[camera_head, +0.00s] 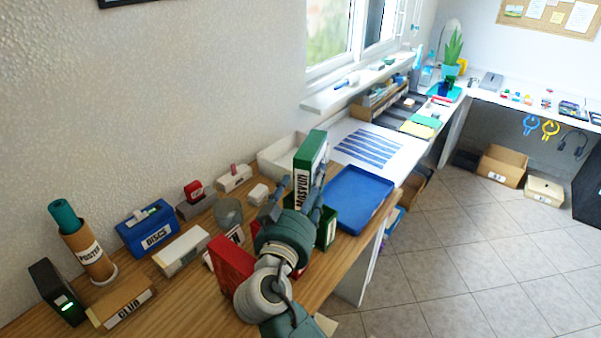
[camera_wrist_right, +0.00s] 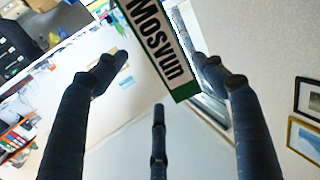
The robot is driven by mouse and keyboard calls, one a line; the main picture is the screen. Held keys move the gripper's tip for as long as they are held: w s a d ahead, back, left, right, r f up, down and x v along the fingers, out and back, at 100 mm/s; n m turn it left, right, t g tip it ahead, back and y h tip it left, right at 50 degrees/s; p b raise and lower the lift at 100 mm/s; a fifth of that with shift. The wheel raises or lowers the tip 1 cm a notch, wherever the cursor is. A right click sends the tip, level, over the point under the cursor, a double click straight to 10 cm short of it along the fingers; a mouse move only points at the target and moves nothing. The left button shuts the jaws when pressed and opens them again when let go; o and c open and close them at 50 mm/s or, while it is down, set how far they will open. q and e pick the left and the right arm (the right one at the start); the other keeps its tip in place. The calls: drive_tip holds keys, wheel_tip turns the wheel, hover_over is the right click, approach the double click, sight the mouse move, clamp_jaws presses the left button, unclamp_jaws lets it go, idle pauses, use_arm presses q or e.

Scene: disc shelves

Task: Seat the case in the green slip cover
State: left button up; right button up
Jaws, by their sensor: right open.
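The green case (camera_head: 315,148), with a white "MOSVUN" label on its spine, stands tall at my right gripper in the head view. The case also shows in the right wrist view (camera_wrist_right: 188,88), tilted, with its end between and beyond the fingertips. My right gripper (camera_head: 298,190) is open, its fingers spread on either side of the case, with gaps visible in the wrist view. A green holder that looks like the slip cover (camera_head: 328,216) is just right of the hand, partly hidden by it. The case's support is hidden. My left gripper is not in view.
A blue tray (camera_head: 358,195) lies right of the hand. A red box (camera_head: 230,262) stands close to its left. A blue discs box (camera_head: 147,232), a cork poster tube (camera_head: 88,253) and a club box (camera_head: 122,302) stand farther left. The wall runs behind.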

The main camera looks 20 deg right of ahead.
sight(314, 165)
drive_tip(key=shift+w+a+r, duration=0.1)
drive_tip(key=shift+w+r, duration=0.1)
drive_tip(key=shift+r, duration=0.1)
drive_tip(key=shift+w+r, duration=0.1)
drive_tip(key=shift+w, duration=0.2)
drive_tip(key=shift+w+d+p, duration=0.2)
drive_tip(key=shift+w+p, duration=0.1)
drive_tip(key=shift+w, duration=0.15)
drive_tip(key=p+x, duration=0.1)
drive_tip(key=x, duration=0.4)
drive_tip(key=shift+w+d+p, duration=0.3)
drive_tip(key=shift+d+p, duration=0.05)
drive_tip(key=shift+w+d, duration=0.1)
drive_tip(key=shift+w, duration=0.05)
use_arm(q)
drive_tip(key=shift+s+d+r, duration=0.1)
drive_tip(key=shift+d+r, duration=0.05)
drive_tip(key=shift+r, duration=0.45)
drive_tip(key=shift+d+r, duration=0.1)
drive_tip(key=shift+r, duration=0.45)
